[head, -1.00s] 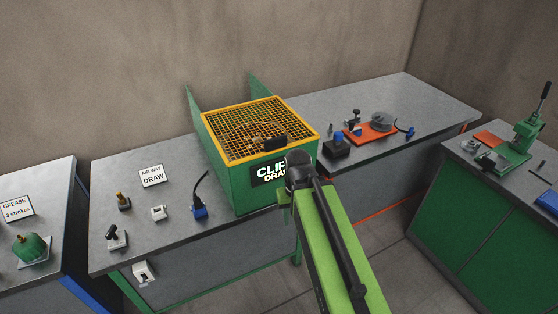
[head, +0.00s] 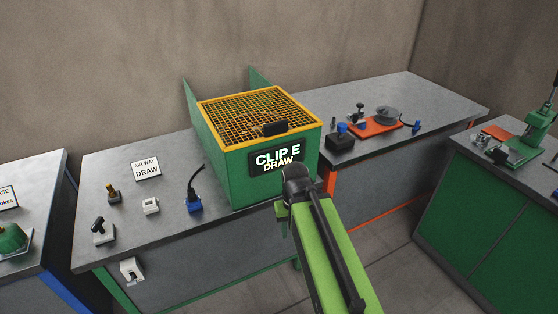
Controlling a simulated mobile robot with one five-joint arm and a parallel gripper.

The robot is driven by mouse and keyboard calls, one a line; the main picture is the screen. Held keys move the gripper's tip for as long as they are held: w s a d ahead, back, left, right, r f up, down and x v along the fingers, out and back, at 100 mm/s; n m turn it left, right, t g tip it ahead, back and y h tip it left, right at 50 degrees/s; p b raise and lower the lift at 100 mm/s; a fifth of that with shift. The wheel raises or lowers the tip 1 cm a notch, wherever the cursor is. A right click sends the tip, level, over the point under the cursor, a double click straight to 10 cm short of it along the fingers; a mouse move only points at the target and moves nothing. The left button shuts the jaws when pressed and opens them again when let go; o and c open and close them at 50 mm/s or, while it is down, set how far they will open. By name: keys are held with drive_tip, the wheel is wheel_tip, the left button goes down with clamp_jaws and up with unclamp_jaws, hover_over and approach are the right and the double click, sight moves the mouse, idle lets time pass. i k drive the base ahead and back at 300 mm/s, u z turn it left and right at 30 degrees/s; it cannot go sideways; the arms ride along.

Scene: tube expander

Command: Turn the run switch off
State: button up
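No switch is labelled as the run switch, so I cannot tell which one it is. A small white box (head: 150,206) sits on the left grey bench. A white switch-like box (head: 131,270) is fixed to that bench's front, near the left corner. A black-handled lever on a pale base (head: 101,231) stands near the bench's left front edge. My green arm reaches up from the bottom, right of these, in front of the green machine (head: 232,175).
The machine has a yellow mesh cover (head: 254,110) and a lit sign, "CLIP E DRAW" (head: 277,160). A brass-topped part (head: 113,194), a blue connector (head: 195,205) and an "AIR WAY DRAW" card (head: 146,168) share the left bench (head: 105,168). Another bench stands right.

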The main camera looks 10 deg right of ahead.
sight(96, 226)
drive_tip(key=u, duration=4.2)
drive_tip(key=i, duration=0.1)
drive_tip(key=z, duration=2.8)
